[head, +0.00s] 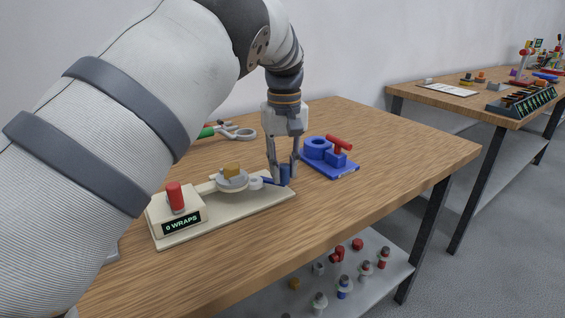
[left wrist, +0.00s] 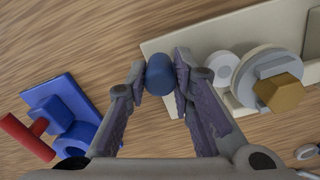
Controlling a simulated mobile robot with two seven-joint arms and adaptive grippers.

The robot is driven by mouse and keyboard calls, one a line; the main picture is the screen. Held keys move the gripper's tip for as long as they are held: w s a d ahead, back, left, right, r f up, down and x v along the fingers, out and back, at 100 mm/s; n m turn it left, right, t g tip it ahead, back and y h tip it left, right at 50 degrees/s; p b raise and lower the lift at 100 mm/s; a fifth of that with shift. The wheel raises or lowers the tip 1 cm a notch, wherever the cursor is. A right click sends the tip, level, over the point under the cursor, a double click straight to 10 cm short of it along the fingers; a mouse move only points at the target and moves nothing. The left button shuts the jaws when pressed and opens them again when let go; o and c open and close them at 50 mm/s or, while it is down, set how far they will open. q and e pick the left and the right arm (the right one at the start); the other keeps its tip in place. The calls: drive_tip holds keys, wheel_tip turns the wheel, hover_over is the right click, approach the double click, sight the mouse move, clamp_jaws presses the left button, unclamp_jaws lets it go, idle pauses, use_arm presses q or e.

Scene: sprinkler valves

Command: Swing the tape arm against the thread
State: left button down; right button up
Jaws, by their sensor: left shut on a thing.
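A cream fixture (head: 225,218) stands on the wooden table, with a red knob (head: 175,196) and a "0 WRAPS" display. A brass-coloured fitting (head: 232,170) sits on a round grey holder; it also shows in the left wrist view (left wrist: 278,92). A small white tape roll (head: 255,183) lies beside the holder, also in the left wrist view (left wrist: 222,65); I cannot tell whether they touch. A blue arm (head: 269,181) runs from the roll to an upright blue post (left wrist: 160,74). My left gripper (head: 284,178) is shut on this post from above. My right gripper is out of view.
A blue fixture with a red handle (head: 338,144) stands close right of my left gripper. A grey tool with a green part (head: 236,132) lies behind. The table's front right is clear. A lower shelf (head: 375,285) holds several fittings; another table (head: 480,95) stands right.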

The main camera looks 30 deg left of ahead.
use_arm(q)
drive_tip(key=shift+s+d+r+m+p, duration=0.1)
drive_tip(key=shift+s+r+m+p, duration=0.3)
drive_tip(key=shift+m, duration=0.4)
drive_tip(key=shift+s+f+m, duration=0.2)
drive_tip(key=shift+s+m, duration=0.25)
drive_tip(key=shift+m, duration=0.45)
drive_tip(key=shift+s+f+m+p, duration=0.1)
drive_tip(key=shift+s+m+p, duration=0.2)
drive_tip(key=shift+m, duration=0.4)
drive_tip(key=shift+s+a+f+m, duration=0.15)
drive_tip(key=shift+s+m, duration=0.3)
drive_tip(key=shift+m, duration=0.55)
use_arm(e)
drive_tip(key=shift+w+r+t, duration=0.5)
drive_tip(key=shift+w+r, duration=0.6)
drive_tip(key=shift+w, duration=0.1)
use_arm(q)
drive_tip(key=shift+a, duration=0.1)
drive_tip(key=c, duration=1.4)
unclamp_jaws()
